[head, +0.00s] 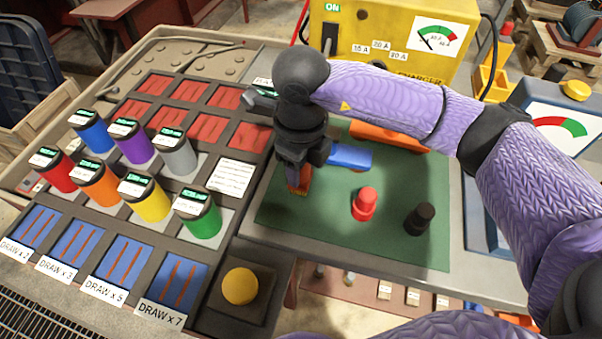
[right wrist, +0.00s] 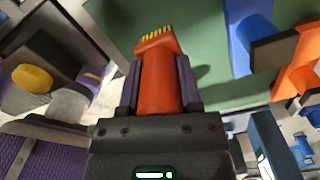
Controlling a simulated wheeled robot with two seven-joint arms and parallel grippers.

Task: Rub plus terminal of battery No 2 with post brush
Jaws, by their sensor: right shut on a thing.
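My right gripper (head: 298,172) points down over the left part of the green mat (head: 290,212). It is shut on an orange post brush (right wrist: 160,88), whose yellow bristles (right wrist: 157,34) point away from the jaws. In the head view only a little of the brush (head: 299,185) shows below the jaws. A red post-like piece (head: 363,203) and a black one (head: 419,218) stand on the mat to the right, apart from the gripper. I cannot tell which battery they belong to; no number 2 is readable.
A blue piece (head: 348,156) and an orange piece (head: 390,137) lie behind on the mat. Several coloured cylinders stand on the left, including a green one (head: 200,218). A yellow charger (head: 385,40) stands at the back. A yellow button (head: 240,286) is in front.

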